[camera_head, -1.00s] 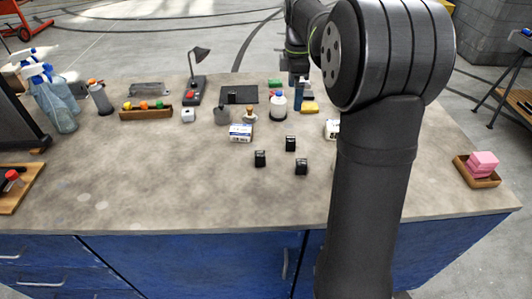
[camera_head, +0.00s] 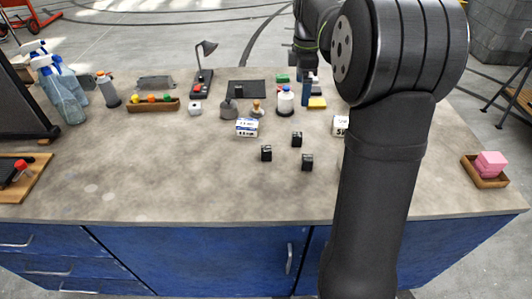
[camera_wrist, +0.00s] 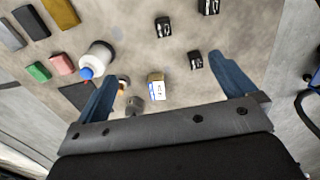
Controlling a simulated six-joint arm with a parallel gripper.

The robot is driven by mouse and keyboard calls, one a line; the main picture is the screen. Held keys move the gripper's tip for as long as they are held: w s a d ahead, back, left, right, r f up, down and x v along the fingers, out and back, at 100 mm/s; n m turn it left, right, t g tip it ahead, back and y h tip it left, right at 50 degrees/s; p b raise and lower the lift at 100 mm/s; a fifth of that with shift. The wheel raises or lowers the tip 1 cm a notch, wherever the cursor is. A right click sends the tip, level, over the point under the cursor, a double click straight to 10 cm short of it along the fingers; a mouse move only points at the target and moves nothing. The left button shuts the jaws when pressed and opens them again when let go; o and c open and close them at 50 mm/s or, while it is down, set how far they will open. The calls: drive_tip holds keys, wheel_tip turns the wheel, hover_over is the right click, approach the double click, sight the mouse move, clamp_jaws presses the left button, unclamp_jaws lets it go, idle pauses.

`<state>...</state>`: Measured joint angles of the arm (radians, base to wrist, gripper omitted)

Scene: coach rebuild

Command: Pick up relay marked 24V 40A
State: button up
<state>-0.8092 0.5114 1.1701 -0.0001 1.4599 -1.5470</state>
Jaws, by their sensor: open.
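Three small black relays stand apart on the bench in the head view: a left one (camera_head: 266,153), a back one (camera_head: 297,139) and a front right one (camera_head: 307,161). Their markings are too small to read, so I cannot tell which is 24V 40A. The wrist view also shows three black relays, at upper middle (camera_wrist: 163,27), lower right (camera_wrist: 196,60) and the top edge (camera_wrist: 208,6). My gripper (camera_wrist: 167,68) is open and empty, its blue fingers wide apart above the bench. In the head view it is at the back, beyond the relays, partly hidden by my arm.
A white and blue box (camera_head: 247,127) sits just behind the relays. A white bottle (camera_head: 285,102), a yellow block (camera_head: 317,103) and a lamp (camera_head: 203,75) stand further back. A box (camera_head: 340,124) is partly behind my arm. The front of the bench (camera_head: 180,185) is clear.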

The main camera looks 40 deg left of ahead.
drive_tip(key=c, duration=1)
drive_tip(key=m, duration=1.8)
hover_over(266, 149)
drive_tip(key=f, duration=1.3)
drive_tip(key=shift+d, duration=0.35)
drive_tip(key=shift+w+a+f, duration=0.1)
drive_tip(key=shift+a+f, duration=0.1)
drive_tip(key=shift+f, duration=1.25)
drive_tip(key=shift+a+f, duration=0.15)
drive_tip(key=shift+f, duration=1.3)
